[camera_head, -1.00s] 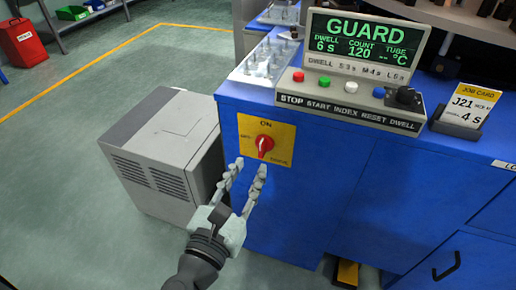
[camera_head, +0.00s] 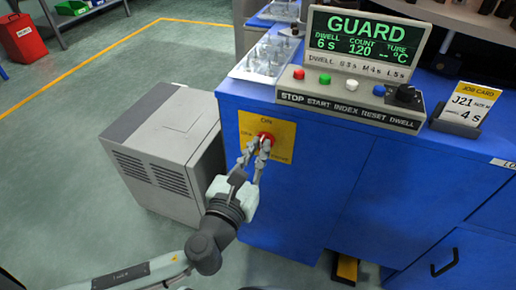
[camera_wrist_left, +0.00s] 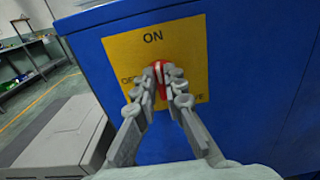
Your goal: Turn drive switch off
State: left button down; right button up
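The drive switch (camera_head: 266,138) is a red rotary knob on a yellow plate (camera_head: 285,130) on the blue cabinet's front. The plate reads ON at the top, with partly hidden labels lower left and lower right. My left gripper (camera_head: 260,144) is at the knob, its fingers close together. In the left wrist view the fingertips (camera_wrist_left: 161,80) sit on either side of the red knob (camera_wrist_left: 158,68) and appear to grip it. A white mark shows on the knob, but the fingers hide much of it, so its setting is unclear. My right gripper is not in view.
A control box (camera_head: 350,103) with a GUARD display (camera_head: 365,38), coloured buttons and a black dial stands on the blue cabinet (camera_head: 300,190). A job card (camera_head: 470,103) is at its right. A grey vented box (camera_head: 160,150) stands on the floor left of the cabinet.

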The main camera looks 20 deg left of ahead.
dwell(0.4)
pick_arm(q)
jog(key=n, duration=0.2)
jog(key=shift+a+f+n, duration=0.1)
jog(key=shift+a+n, duration=0.05)
jog(key=shift+n, duration=0.25)
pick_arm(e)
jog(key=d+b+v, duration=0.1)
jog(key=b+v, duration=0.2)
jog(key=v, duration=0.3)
pick_arm(q)
jog(key=shift+a+f+n+b, duration=0.15)
jog(key=shift+f+n, duration=0.05)
jog(key=shift+n, duration=2.35)
jog(key=shift+a+f+n+b, duration=0.15)
jog(key=shift+n+b, duration=0.05)
jog(key=shift+n, duration=2.4)
jog(key=shift+a+f+n+b, duration=0.15)
jog(key=shift+f+n, duration=0.05)
jog(key=shift+n, duration=2.35)
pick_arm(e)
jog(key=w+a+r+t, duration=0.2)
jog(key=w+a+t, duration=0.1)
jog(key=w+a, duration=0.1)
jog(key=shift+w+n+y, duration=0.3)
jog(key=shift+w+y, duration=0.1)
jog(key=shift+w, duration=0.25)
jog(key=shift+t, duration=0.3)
